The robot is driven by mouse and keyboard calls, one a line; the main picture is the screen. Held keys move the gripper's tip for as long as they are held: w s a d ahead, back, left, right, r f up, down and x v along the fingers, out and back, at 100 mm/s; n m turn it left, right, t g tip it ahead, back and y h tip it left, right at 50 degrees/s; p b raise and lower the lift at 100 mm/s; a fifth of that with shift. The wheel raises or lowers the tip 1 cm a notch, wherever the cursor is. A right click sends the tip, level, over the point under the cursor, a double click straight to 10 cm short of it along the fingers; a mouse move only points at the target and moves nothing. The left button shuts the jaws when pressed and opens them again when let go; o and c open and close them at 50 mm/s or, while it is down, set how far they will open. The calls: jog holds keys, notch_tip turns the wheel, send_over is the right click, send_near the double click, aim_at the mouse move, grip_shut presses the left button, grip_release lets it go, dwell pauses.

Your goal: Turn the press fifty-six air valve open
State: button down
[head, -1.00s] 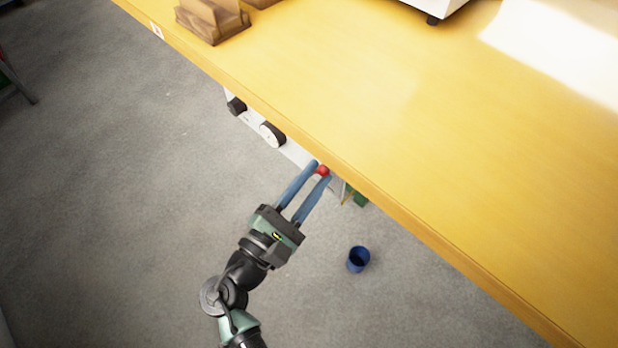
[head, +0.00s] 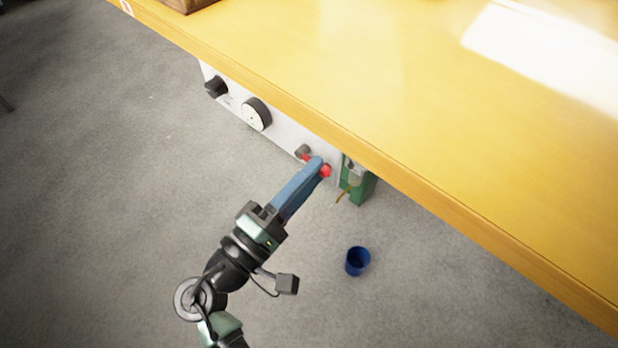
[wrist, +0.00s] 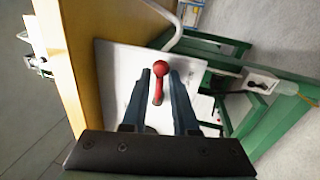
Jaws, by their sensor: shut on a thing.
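The air valve is a red lever with a round knob (head: 326,171) on a white panel (head: 284,134) under the bench edge. A grey fitting (head: 303,151) sits beside it, with a bit of red at its base. My gripper (head: 320,166) is shut on the red lever, just below the bench edge. In the wrist view the red knob (wrist: 160,67) and its stem stand between the two blue fingers. In the head view one finger hides the other and part of the lever. I cannot read any label naming press fifty-six.
The yellow bench (head: 350,90) overhangs the panel. A black knob (head: 215,87) and a round white-faced gauge (head: 256,114) are on the panel to the left. A green part (head: 357,192) is just right of the lever. A blue cup (head: 358,261) stands on the open grey floor.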

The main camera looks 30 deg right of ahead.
jog(key=shift+f+m+b, duration=0.2)
jog(key=shift+m+b, duration=0.1)
jog(key=shift+m, duration=0.2)
jog(key=c, duration=0.9)
grip_release()
jog(key=shift+o, duration=0.2)
jog(key=p+v, duration=0.3)
jog(key=v, duration=1)
jog(key=shift+w, duration=0.25)
